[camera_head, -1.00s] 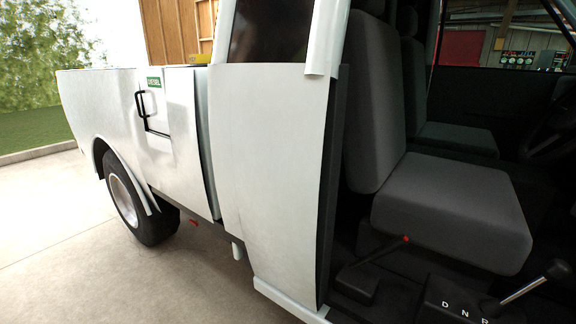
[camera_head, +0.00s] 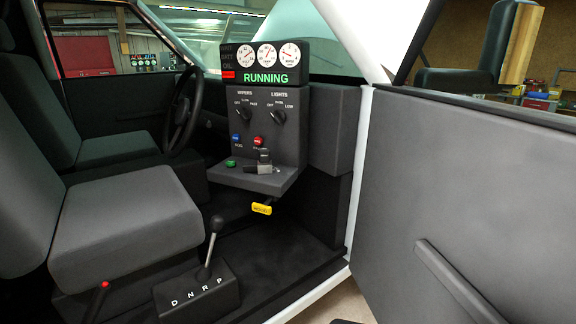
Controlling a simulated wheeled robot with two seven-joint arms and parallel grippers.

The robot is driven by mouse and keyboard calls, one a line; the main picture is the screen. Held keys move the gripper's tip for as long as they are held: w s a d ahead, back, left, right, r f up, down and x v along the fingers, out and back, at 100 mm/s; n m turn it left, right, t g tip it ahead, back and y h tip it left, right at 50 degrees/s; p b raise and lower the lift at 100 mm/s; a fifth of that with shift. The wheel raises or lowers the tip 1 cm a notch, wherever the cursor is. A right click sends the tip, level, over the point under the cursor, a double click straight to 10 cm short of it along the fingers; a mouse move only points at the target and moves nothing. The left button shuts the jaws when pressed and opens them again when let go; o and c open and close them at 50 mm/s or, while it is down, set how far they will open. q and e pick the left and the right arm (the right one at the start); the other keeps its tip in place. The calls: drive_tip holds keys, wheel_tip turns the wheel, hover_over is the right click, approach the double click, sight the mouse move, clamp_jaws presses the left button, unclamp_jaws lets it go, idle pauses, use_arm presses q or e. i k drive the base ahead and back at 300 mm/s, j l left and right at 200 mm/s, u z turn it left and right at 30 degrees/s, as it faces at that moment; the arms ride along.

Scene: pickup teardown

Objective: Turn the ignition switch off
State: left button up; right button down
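The ignition switch appears to be the small grey key-like piece (camera_head: 264,158) on the shelf of the dark dash panel (camera_head: 318,125), with a yellow tag (camera_head: 261,209) below the shelf. The tag's link to the switch cannot be made out. The display (camera_head: 265,78) above reads "RUNNING" in green, with a red light at its left. Wipers and lights knobs, a blue knob (camera_head: 236,139), a red knob (camera_head: 258,141) and a green button (camera_head: 231,163) are around it. Neither of my grippers is in view.
The open door (camera_head: 490,200) fills the right side. A grey seat (camera_head: 125,225) stands at left, with the gear shifter (camera_head: 207,262) marked D N R P and a red-tipped lever (camera_head: 104,285) near the front. The steering wheel (camera_head: 183,108) is behind. The doorway floor looks clear.

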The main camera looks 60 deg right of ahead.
sight(262, 168)
drive_tip(key=z, duration=1.8)
drive_tip(key=i+z, duration=0.2)
drive_tip(key=z, duration=0.3)
